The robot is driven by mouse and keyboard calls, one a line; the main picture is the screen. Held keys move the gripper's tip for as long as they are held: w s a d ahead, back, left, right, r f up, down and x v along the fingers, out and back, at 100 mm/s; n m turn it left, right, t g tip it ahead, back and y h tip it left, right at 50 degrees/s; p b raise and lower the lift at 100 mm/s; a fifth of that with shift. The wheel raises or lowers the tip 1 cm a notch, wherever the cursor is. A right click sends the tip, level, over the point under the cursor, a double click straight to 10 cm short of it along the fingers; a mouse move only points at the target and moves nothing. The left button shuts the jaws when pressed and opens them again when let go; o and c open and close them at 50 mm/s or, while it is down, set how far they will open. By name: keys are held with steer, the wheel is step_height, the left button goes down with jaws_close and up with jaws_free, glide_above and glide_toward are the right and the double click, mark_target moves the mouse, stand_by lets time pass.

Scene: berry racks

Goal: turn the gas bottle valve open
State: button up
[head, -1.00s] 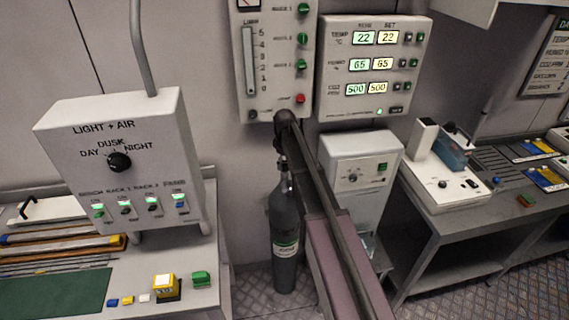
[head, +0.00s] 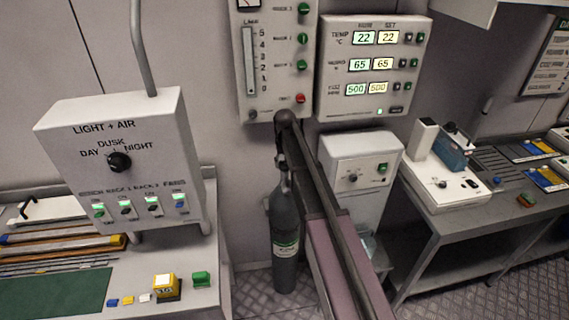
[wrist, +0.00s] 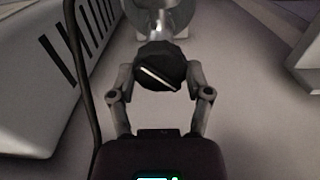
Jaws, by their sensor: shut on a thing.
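The grey gas bottle (head: 285,240) stands upright on the floor against the wall, with a pale label on its side. Its top is at the upper edge of the wrist view (wrist: 163,18). The valve knob (wrist: 160,66) is black and round with a white line across it, which slants down to the right in the wrist view. My gripper (wrist: 160,78) has one finger on each side of the knob and is shut on it. In the head view my arm partly hides the bottle's neck and the gripper.
A light and air control box (head: 120,160) stands over the bench on the left. A white unit with a dial (head: 358,165) is close to the bottle's right. Wall panels (head: 375,65) hang above. A grey bench (head: 440,225) is further right.

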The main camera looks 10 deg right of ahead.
steer(key=m, duration=0.7)
steer(key=shift+s, duration=0.15)
steer(key=m, duration=0.6)
steer(key=shift+m, duration=0.4)
steer(key=m, duration=1.3)
steer(key=o, duration=1.2)
steer(key=shift+c, duration=0.2)
steer(key=shift+n, duration=0.3)
